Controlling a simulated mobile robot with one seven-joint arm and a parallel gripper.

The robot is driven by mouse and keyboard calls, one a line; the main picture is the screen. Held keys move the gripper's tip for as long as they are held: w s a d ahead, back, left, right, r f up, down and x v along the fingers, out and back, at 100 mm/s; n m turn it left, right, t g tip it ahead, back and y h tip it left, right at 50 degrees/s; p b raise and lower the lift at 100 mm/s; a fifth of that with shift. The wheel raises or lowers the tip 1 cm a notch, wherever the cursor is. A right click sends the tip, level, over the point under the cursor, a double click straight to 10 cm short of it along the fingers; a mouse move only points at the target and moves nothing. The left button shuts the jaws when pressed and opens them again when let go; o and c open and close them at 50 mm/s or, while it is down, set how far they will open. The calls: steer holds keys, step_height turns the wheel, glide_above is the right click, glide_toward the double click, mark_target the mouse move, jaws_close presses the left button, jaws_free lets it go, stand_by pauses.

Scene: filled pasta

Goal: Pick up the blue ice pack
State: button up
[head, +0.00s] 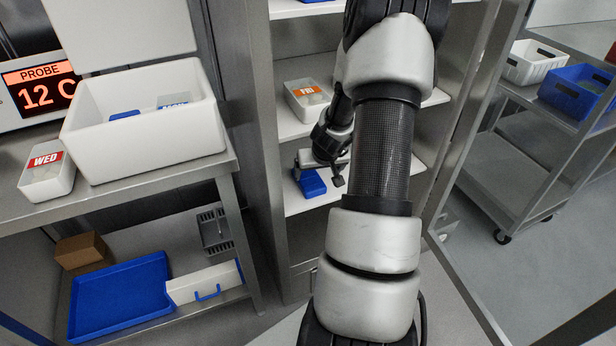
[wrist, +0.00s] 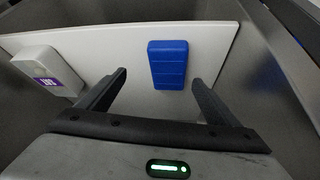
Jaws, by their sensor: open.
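The blue ice pack (head: 309,182) lies on a white shelf inside the open steel cabinet, left of my arm. In the wrist view the ice pack (wrist: 168,64) is a blue block lying flat on the shelf, just beyond my fingertips and, in the picture, between them. My gripper (head: 318,171) is at this shelf, and its open fingers also show in the wrist view (wrist: 158,78). Nothing is held. My arm covers part of the shelf in the head view.
A white tub with a purple label (wrist: 46,72) lies left of the ice pack. A FRI tub (head: 308,98) sits on the shelf above. The white cooler box (head: 150,150) and WED tub (head: 46,178) stand on the left counter. A steel trolley (head: 540,165) stands right.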

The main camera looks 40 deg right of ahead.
mark_target(309, 179)
steer(key=shift+w+a, duration=0.5)
steer(key=shift+w+f, duration=0.1)
steer(key=shift+w, duration=0.1)
steer(key=shift+a+b+x, duration=0.2)
steer(key=shift+b+x, duration=0.7)
steer(key=shift+x, duration=2.65)
steer(key=shift+w+f+b, duration=0.1)
steer(key=shift+f+b, duration=0.15)
steer(key=shift+b, duration=0.2)
steer(key=c, duration=1.5)
